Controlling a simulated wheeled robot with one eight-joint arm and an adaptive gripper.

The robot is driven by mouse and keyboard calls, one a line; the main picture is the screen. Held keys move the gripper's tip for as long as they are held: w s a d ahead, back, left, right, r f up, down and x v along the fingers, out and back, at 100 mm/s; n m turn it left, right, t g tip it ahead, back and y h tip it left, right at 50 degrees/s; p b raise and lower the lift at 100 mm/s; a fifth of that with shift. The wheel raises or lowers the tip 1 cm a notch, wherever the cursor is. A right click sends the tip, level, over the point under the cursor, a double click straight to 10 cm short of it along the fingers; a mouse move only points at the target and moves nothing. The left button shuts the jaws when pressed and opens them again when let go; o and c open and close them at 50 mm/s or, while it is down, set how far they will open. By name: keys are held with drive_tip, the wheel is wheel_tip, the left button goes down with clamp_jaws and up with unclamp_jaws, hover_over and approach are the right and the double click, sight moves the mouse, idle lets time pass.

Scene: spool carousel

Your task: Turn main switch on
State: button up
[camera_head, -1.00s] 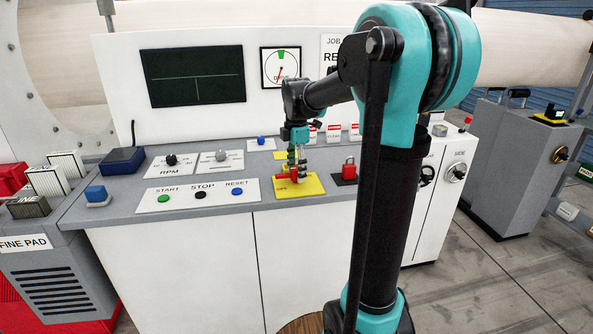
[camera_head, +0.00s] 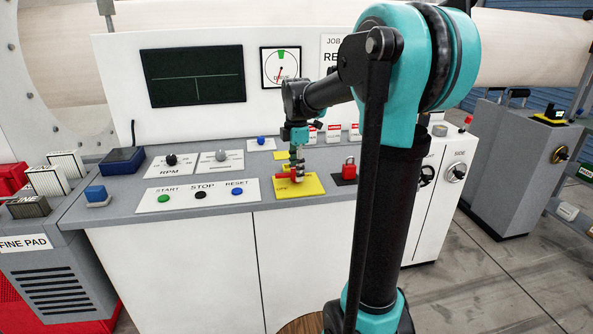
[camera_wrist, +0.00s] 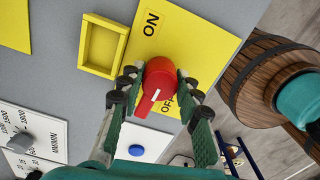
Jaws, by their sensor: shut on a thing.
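The main switch is a red rotary knob (camera_wrist: 160,79) with a white pointer line, on a yellow plate (camera_wrist: 205,38) marked ON and OFF. In the wrist view, the knob's handle and white line point to the lower left, beside the OFF lettering and away from ON. My gripper (camera_wrist: 159,84) has its green fingers on either side of the knob and is shut on it. In the head view, my gripper (camera_head: 297,170) reaches down over the yellow plate (camera_head: 312,187), partly hiding the red knob (camera_head: 286,176).
A hollow yellow frame (camera_wrist: 103,45) stands beside the plate. A red padlock (camera_head: 348,170) sits right of the switch. START, STOP and RESET buttons (camera_head: 200,194) lie to the left on the grey console, with the RPM panel (camera_head: 170,165) behind them.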

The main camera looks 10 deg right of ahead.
drive_tip(key=m, duration=0.4)
drive_tip(key=shift+m, duration=0.3)
drive_tip(key=m, duration=0.9)
drive_tip(key=shift+m, duration=1.8)
drive_tip(key=o, duration=1.2)
drive_tip(key=shift+c, duration=0.2)
drive_tip(key=shift+r, duration=0.15)
wheel_tip(320, 180, up, 12)
drive_tip(key=shift+s, duration=0.1)
